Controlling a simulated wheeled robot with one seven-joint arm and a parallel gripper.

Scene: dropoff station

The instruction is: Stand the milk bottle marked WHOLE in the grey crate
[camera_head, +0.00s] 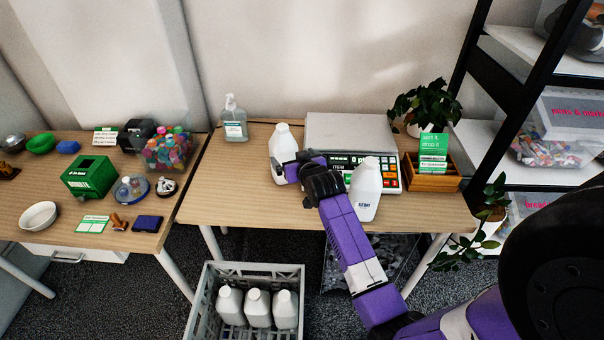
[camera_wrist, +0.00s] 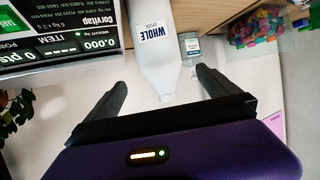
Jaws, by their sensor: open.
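The white milk bottle marked WHOLE (camera_wrist: 155,50) stands on the table beside the scale. In the head view this bottle (camera_head: 284,138) is partly hidden by my gripper (camera_head: 289,167). My gripper is open, its fingers spread to either side of the bottle's top end in the wrist view (camera_wrist: 160,82); I cannot tell whether they touch it. A second white bottle (camera_head: 365,192) stands in front of the scale, its label too small to read surely. The grey crate (camera_head: 198,302) is on the floor before the table and holds three white bottles (camera_head: 258,308) upright.
The scale (camera_head: 350,132) stands right of the WHOLE bottle. A clear pump bottle (camera_head: 234,122) stands back left, a wooden box with a green sign (camera_head: 432,178) on the right. A second table with bowls and small goods is at left. The front left tabletop is clear.

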